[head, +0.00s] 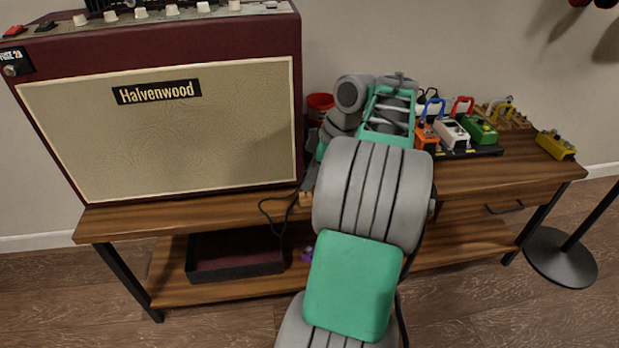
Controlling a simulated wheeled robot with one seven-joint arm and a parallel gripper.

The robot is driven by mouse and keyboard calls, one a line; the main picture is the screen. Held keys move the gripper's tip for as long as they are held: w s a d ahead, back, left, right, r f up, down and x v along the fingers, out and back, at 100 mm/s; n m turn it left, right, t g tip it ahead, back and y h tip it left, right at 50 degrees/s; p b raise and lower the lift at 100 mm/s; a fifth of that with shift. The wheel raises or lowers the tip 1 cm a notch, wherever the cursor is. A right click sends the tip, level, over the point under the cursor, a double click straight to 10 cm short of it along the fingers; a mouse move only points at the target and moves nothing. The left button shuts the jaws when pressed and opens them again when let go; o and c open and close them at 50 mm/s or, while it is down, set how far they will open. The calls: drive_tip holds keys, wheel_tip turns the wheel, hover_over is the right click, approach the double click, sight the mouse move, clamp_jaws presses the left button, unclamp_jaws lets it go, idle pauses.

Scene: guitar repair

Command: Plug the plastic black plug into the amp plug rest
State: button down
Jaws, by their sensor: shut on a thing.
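The maroon amp (160,110) with its cream grille stands on the left of the wooden bench. My arm reaches over the bench, and my gripper (309,178) is small, dark and partly hidden beside the amp's lower right edge. It is shut on the black plug, which is too small and covered to make out clearly. A thin black cable (266,212) loops from the gripper area over the bench's front edge. A small light wooden block (305,199), possibly the plug rest, shows just below the gripper. I cannot tell whether plug and block touch.
A red cup (320,103) stands behind my arm. Orange, white (451,132) and green pedals sit on a black board to the right, with a yellow pedal (556,145) near the bench's right end. A dark open box (235,256) lies on the lower shelf.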

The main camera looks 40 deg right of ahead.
drive_tip(key=shift+f+b, duration=1)
drive_tip(key=shift+f, duration=0.2)
drive_tip(key=c, duration=1.4)
unclamp_jaws()
drive_tip(key=shift+o, duration=0.6)
drive_tip(key=o, duration=0.3)
drive_tip(key=shift+r, duration=0.1)
wheel_tip(320, 180, up, 8)
drive_tip(key=p, duration=0.8)
